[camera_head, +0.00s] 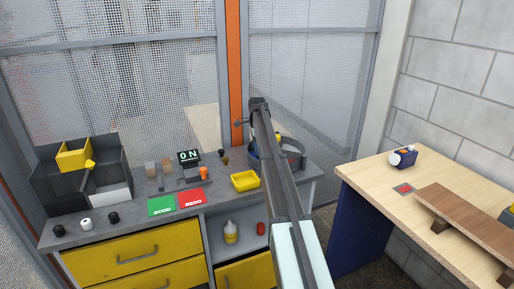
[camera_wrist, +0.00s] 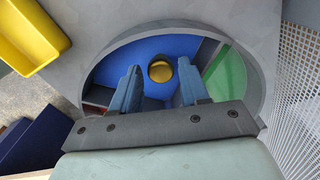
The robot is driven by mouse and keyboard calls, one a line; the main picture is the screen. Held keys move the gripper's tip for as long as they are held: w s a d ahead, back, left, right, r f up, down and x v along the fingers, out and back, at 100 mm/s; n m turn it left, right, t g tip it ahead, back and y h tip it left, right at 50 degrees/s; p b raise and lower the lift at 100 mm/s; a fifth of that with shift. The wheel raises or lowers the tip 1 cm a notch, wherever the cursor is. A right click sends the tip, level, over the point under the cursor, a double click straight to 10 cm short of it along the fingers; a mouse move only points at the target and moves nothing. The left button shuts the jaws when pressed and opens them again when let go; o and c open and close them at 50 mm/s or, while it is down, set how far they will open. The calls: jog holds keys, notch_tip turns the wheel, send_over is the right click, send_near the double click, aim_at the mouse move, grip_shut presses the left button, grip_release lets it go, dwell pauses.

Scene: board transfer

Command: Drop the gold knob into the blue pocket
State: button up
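The gold knob (camera_wrist: 161,71) shows in the wrist view as a small round ball against the blue pocket (camera_wrist: 140,51) of a round divided tray. I cannot tell whether it rests on the floor of the pocket or is above it. My gripper (camera_wrist: 158,69) is over the tray with its two blue-grey fingers spread. The knob appears between the fingertips, with a gap on each side. In the head view the round tray (camera_head: 293,153) stands at the bench's right end, and my arm hides much of it and the gripper.
The round tray also has a green pocket (camera_wrist: 227,82) and a partly hidden red one (camera_wrist: 98,96). A yellow bin (camera_head: 245,180) sits left of it on the grey bench. Green and red mats (camera_head: 191,198) lie further left. A wooden table (camera_head: 370,180) stands to the right.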

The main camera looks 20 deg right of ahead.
jog(key=shift+o, duration=1)
jog(key=shift+r, duration=0.1)
notch_tip(320, 180, up, 13)
